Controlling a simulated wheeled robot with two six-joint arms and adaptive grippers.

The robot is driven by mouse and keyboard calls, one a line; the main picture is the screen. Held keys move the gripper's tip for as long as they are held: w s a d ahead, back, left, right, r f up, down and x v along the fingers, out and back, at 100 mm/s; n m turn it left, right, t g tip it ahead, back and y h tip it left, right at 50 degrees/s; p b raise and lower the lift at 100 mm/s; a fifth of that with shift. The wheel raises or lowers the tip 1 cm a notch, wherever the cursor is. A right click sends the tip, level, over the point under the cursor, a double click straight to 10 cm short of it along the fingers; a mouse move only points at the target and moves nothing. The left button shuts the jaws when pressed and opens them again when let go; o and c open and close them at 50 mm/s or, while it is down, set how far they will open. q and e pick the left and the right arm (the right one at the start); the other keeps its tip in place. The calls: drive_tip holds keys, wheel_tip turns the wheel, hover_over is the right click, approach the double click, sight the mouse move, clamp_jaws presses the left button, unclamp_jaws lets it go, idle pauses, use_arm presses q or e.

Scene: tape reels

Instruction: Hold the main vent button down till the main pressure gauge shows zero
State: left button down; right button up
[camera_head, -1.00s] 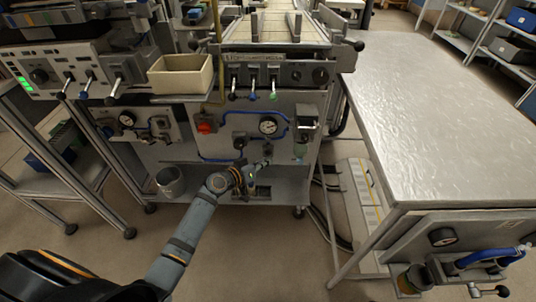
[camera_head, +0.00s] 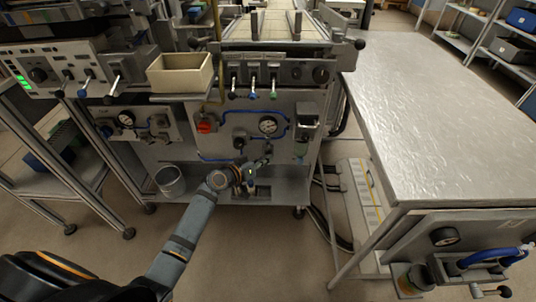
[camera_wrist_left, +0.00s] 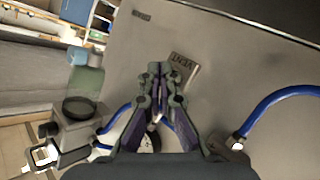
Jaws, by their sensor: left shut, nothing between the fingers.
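The main pressure gauge (camera_head: 268,125) is a round white dial on the grey panel under the machine, with blue hose beside it. Its needle is too small to read. My left gripper (camera_head: 266,162) is in front of this panel, below the gauge. In the left wrist view its fingers (camera_wrist_left: 159,70) are shut and empty, pointing at the panel close to a small lettered plate (camera_wrist_left: 183,66). I cannot pick out the main vent button; the gripper may hide it. I cannot tell whether the fingertips touch the panel. My right gripper is not in view.
A red switch (camera_head: 206,126) and a second gauge (camera_head: 127,119) are on panels to the left. A metal bucket (camera_head: 170,181) stands on the lower shelf. A regulator with a black knob (camera_wrist_left: 80,107) and blue hoses flank the gripper. A metal-topped table (camera_head: 440,110) stands right.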

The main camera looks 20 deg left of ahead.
use_arm(q)
drive_tip(key=shift+w+a+b, duration=0.1)
drive_tip(key=shift+w+b, duration=0.2)
drive_tip(key=shift+w, duration=0.1)
idle(0.4)
drive_tip(key=shift+s, duration=0.1)
idle(4.2)
drive_tip(key=shift+s+d, duration=0.25)
drive_tip(key=shift+s, duration=0.45)
drive_tip(key=s, duration=0.2)
drive_tip(key=s+d+p, duration=0.1)
drive_tip(key=s, duration=0.1)
drive_tip(key=shift+s+d+p, duration=0.2)
drive_tip(key=shift+s+p, duration=0.1)
drive_tip(key=shift+s, duration=0.1)
